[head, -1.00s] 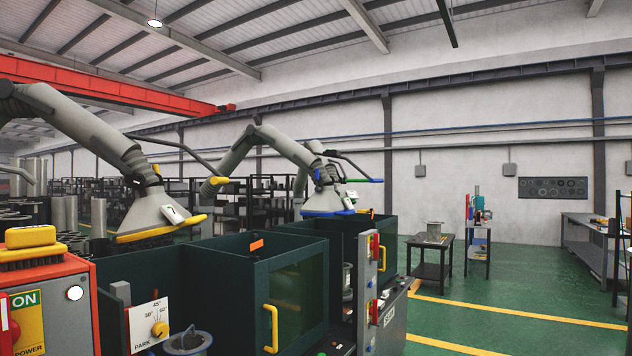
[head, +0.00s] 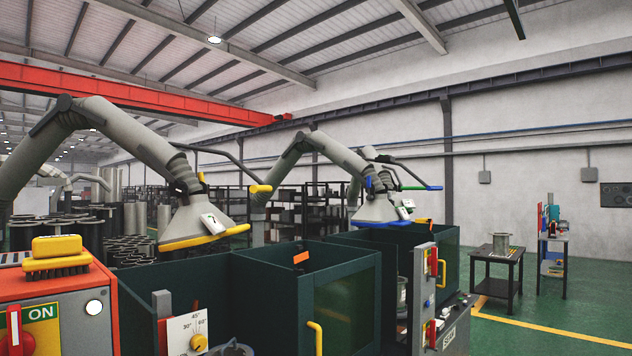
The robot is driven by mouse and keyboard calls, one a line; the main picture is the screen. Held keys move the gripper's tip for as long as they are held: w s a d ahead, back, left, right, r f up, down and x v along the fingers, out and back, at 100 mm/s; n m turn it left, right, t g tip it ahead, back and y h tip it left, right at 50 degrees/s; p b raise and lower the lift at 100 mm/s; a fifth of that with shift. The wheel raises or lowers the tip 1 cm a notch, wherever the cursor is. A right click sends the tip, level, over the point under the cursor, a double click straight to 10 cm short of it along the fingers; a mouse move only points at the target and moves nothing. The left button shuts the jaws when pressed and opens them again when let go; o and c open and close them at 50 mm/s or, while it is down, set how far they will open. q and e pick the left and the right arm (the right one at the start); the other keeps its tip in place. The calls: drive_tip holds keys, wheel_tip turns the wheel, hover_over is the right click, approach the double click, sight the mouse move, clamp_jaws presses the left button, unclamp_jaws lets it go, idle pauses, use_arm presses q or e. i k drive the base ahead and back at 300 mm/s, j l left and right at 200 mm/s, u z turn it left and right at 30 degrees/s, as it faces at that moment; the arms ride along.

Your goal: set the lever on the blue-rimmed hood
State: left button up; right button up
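The blue-rimmed hood (head: 378,211) is a grey cone on a jointed grey duct arm, right of centre and beyond the nearer booth. Its rim is blue, and a small blue part sits on its neck. Neither of my grippers is in view.
Dark green booths (head: 240,285) with a yellow handle stand in front, below the hoods. A red machine (head: 55,300) with a yellow brush on top is at left. A switch post (head: 424,290) stands right of the booths. Green floor is open at right, around a small dark table (head: 497,275).

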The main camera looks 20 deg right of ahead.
sight(369, 196)
drive_tip(key=i+l+u, duration=0.35)
drive_tip(key=l, duration=0.3)
drive_tip(key=i+l+u, duration=0.2)
drive_tip(key=i+l, duration=0.15)
drive_tip(key=l, duration=0.3)
drive_tip(key=i+l+u, duration=0.1)
drive_tip(key=l, duration=0.3)
drive_tip(key=i+l, duration=0.1)
drive_tip(key=l, duration=0.35)
drive_tip(key=i+l+u, duration=0.1)
drive_tip(key=l, duration=0.35)
drive_tip(key=i+l, duration=0.15)
drive_tip(key=l, duration=0.3)
drive_tip(key=u, duration=0.05)
